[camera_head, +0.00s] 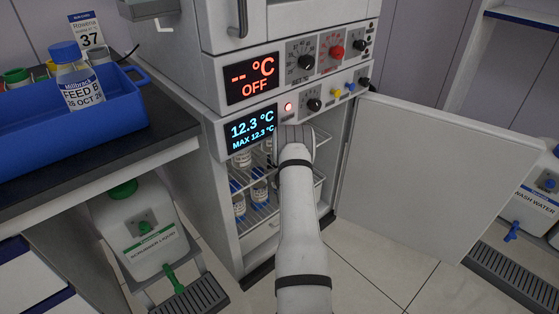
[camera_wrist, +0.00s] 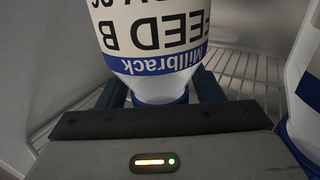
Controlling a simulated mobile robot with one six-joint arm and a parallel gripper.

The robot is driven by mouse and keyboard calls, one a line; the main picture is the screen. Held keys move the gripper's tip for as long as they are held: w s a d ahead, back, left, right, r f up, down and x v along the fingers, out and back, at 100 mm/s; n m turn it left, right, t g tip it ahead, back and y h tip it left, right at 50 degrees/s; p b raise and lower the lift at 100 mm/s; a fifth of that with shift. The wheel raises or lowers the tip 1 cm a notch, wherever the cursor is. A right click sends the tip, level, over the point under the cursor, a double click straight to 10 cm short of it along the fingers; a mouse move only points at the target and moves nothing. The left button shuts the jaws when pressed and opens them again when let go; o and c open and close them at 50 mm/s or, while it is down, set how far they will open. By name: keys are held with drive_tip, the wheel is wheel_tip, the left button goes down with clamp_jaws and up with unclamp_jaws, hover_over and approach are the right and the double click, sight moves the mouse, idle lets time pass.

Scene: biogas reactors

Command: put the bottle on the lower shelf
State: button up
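A bottle (camera_wrist: 155,35) with a white label reading FEED B Millbrack and a blue band is between the fingers of my gripper (camera_wrist: 161,92), seen in the wrist view. The label appears upside down there. The fingers sit on both sides of the bottle's neck and look shut on it; the cap is hidden. In the head view, my arm reaches into the open cabinet under the 12.3 °C display, and the gripper and its bottle are hidden. The lower shelf (camera_head: 259,217) is a white wire rack with several bottles on it.
The cabinet door (camera_head: 425,170) stands wide open to the right. Another bottle (camera_wrist: 307,90) is close at the right in the wrist view. A blue tray (camera_head: 75,122) with a FEED B bottle (camera_head: 78,80) is on the left counter.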

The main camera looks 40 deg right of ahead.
drive_tip(key=shift+o, duration=0.4)
drive_tip(key=shift+r, duration=0.15)
drive_tip(key=shift+s+a+p, duration=0.1)
drive_tip(key=shift+s+p, duration=0.2)
drive_tip(key=shift+p, duration=0.05)
drive_tip(key=p+v, duration=0.2)
drive_tip(key=v, duration=0.9)
drive_tip(key=shift+s+p, duration=0.2)
drive_tip(key=shift+p, duration=0.2)
